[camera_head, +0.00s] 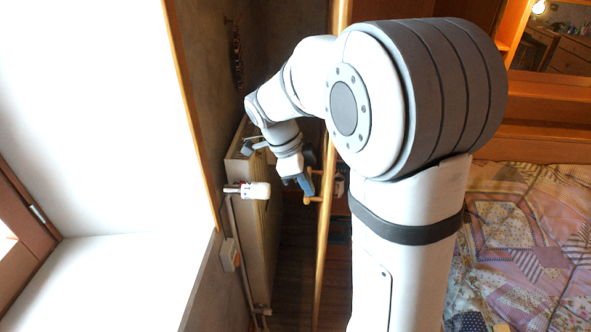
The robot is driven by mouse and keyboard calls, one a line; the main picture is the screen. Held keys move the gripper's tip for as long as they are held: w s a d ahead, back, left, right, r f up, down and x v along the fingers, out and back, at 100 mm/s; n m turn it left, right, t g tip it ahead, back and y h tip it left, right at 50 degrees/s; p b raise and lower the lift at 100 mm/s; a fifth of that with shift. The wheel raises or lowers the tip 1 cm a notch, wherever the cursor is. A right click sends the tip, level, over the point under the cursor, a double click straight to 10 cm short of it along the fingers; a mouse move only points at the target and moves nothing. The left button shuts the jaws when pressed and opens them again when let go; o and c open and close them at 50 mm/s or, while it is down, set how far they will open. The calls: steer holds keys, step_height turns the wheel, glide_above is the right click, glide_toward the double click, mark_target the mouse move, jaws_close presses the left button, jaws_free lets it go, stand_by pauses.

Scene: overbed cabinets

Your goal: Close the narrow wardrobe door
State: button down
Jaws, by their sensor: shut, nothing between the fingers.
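The narrow wardrobe door (325,222) shows almost edge-on as a thin upright strip of orange wood, standing open. A small wooden knob (311,199) sticks out from its left side at about mid-height. My gripper (305,187), with dark and blue parts, is at the left side of the door, right by the knob. It is shut, with nothing seen between the fingers. I cannot tell whether it touches the door or the knob. My arm hides much of the wardrobe behind.
A bed with a patchwork quilt (530,235) fills the right. Only a narrow strip of dark floor (297,265) is free between radiator and door.

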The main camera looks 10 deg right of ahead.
steer(key=x, duration=0.3)
steer(key=shift+d+f, duration=0.15)
steer(key=shift+f, duration=0.15)
